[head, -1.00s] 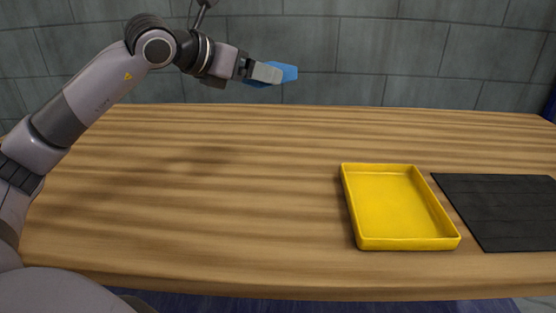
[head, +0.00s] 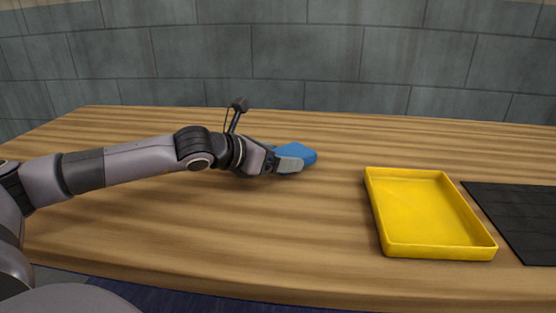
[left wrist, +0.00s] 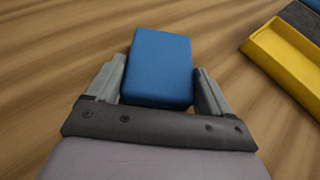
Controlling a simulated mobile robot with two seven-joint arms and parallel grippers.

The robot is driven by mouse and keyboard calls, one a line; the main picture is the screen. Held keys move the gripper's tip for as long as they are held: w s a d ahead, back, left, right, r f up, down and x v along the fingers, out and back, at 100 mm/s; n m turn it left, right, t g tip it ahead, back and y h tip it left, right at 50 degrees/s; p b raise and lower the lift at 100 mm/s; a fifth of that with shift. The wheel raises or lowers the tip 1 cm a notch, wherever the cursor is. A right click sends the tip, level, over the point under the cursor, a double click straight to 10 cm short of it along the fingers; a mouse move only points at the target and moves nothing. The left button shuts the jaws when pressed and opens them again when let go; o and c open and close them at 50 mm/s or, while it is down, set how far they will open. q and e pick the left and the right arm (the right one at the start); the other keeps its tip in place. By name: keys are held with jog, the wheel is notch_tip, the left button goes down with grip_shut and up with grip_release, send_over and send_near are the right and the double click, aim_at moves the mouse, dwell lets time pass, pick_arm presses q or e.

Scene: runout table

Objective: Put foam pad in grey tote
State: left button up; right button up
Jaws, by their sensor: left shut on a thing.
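The blue foam pad (head: 303,151) is in my left gripper (head: 290,160), which is shut on it. In the left wrist view the pad (left wrist: 160,66) sits between the two grey fingers and sticks out past their tips. The gripper and pad are low over the wooden table, left of the yellow tray; I cannot tell whether the pad touches the wood. No grey tote shows in these views. My right gripper is not in view.
An empty yellow tray (head: 438,252) stands on the table (head: 220,240) to the right of the gripper. A flat black mat (head: 520,215) lies right of the tray. The table is bare around the gripper. A grey block wall (head: 300,55) stands behind.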

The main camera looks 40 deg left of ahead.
pick_arm(q)
jog(key=shift+f, duration=0.1)
jog(key=o, duration=0.9)
jog(key=shift+c, duration=0.2)
